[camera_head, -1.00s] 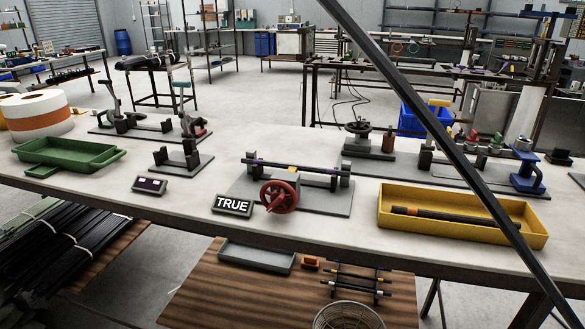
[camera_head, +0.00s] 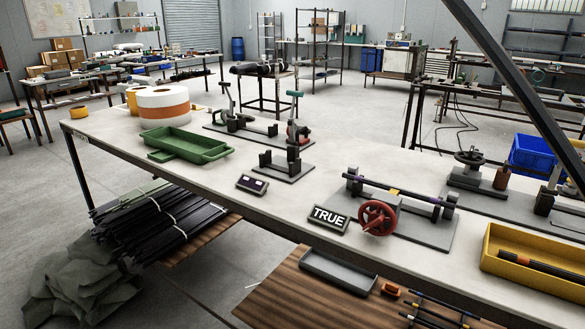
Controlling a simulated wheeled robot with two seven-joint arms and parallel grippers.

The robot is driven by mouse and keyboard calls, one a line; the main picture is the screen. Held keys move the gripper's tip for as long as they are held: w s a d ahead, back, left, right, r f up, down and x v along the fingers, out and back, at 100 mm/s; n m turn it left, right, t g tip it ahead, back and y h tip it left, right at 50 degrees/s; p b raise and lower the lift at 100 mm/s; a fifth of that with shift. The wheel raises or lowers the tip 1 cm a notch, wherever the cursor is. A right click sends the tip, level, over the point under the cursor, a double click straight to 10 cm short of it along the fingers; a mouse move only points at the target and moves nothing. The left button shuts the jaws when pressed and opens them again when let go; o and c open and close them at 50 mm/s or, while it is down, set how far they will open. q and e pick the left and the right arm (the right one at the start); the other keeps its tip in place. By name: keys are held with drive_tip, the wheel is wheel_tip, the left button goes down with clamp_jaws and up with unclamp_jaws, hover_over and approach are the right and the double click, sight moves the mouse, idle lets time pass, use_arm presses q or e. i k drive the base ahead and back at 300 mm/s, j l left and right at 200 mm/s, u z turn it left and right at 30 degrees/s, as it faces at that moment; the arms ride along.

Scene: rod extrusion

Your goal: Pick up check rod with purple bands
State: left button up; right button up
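A dark rod (camera_head: 415,197) with purplish bands near its ends lies across the uprights of the fixture (camera_head: 428,232) with the red handwheel (camera_head: 378,218) on the workbench. A small yellow piece (camera_head: 393,191) shows at its middle. Neither of my grippers is in view.
The "TRUE" display (camera_head: 329,217) stands beside the handwheel. A green tray (camera_head: 185,145) is at left, and a yellow tray (camera_head: 545,275) with dark rods at right. A dark slanted bar (camera_head: 515,85) crosses the upper right.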

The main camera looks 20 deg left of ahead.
sight(416, 196)
drive_tip(key=i+j, duration=0.1)
drive_tip(key=j, duration=0.25)
drive_tip(key=i+j, duration=0.1)
drive_tip(key=j, duration=0.25)
drive_tip(key=i+j+z, duration=0.1)
drive_tip(key=j, duration=0.25)
drive_tip(key=i+j, duration=0.1)
drive_tip(key=j, duration=0.25)
drive_tip(key=z, duration=1.45)
